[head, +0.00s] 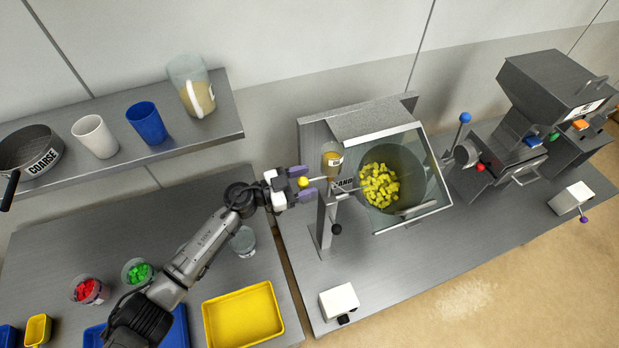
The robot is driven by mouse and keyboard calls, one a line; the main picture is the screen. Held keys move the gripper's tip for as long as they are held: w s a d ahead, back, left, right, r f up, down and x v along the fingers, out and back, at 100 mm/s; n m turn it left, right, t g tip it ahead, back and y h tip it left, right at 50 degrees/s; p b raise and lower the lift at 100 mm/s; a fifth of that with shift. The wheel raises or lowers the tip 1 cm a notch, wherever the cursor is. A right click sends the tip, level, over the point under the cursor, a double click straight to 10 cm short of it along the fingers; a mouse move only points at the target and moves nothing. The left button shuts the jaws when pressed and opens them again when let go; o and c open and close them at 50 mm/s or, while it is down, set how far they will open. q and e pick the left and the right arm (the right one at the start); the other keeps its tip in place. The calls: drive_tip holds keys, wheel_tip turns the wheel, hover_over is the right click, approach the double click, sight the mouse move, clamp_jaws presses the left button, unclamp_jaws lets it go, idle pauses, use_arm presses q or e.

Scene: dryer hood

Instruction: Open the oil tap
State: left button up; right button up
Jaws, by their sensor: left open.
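A small clear oil container (332,155) with amber contents and a label is mounted at the left side of the machine with the glass-fronted hood. A yellow ball knob (303,183), which looks like the oil tap's handle, sits left of and below that container. My left gripper (306,185) reaches in from the left. It is open, with one purple-grey finger above the knob and one below it. I cannot tell whether the fingers touch the knob. The tap's body is partly hidden by the fingers and the machine's post. My right gripper is out of view.
The drum (405,165) holds yellow pieces behind a tilted glass panel. A black knob (336,229) and a white box (339,301) are below. A clear glass (243,241) stands under my left arm, near a yellow tray (243,316). A shelf (225,123) with cups is at upper left.

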use_arm(q)
drive_tip(key=shift+w+d, duration=0.3)
drive_tip(key=shift+d, duration=0.35)
drive_tip(key=shift+c, duration=0.4)
clamp_jaws()
